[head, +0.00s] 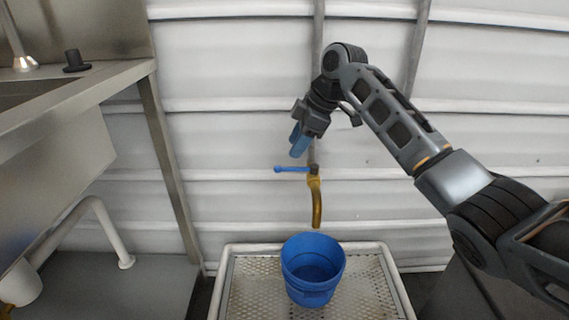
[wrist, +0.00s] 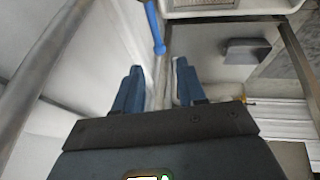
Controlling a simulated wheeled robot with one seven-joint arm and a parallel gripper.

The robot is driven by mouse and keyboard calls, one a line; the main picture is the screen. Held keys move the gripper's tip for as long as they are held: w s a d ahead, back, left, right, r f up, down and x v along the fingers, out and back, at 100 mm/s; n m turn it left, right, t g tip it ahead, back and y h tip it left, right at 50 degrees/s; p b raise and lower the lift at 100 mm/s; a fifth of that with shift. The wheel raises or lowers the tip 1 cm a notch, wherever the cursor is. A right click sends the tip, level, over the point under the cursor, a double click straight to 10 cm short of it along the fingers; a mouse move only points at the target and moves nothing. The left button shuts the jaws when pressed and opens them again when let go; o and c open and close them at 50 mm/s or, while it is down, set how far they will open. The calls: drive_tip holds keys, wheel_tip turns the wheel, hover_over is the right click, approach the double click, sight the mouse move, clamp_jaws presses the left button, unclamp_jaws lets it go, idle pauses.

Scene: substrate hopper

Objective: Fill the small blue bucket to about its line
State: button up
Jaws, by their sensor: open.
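The small blue bucket (head: 313,270) stands upright under the brass spout (head: 317,205) of a wall tap. Its inside looks plain blue with no contents that I can make out, and I cannot make out its line. The tap's blue lever (head: 292,169) points left, roughly level. My gripper (head: 299,142) is above the lever, with its blue fingers pointing down, open and empty. In the wrist view my gripper (wrist: 157,84) shows its two fingers apart, and the blue lever (wrist: 154,28) lies beyond them, not between the tips. The bucket is not visible there.
The bucket rests on a perforated tray (head: 248,290) with a pale rim. A metal sink counter (head: 80,90) with a leg and white drain pipe (head: 105,225) stands at the left. A ribbed white wall (head: 235,65) is close behind the tap.

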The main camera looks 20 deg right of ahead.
sight(286, 169)
drive_tip(key=b+x, duration=0.3)
drive_tip(key=x, duration=0.4)
drive_tip(key=shift+w+f, duration=0.1)
drive_tip(key=shift+f, duration=0.1)
clamp_jaws()
idle(0.6)
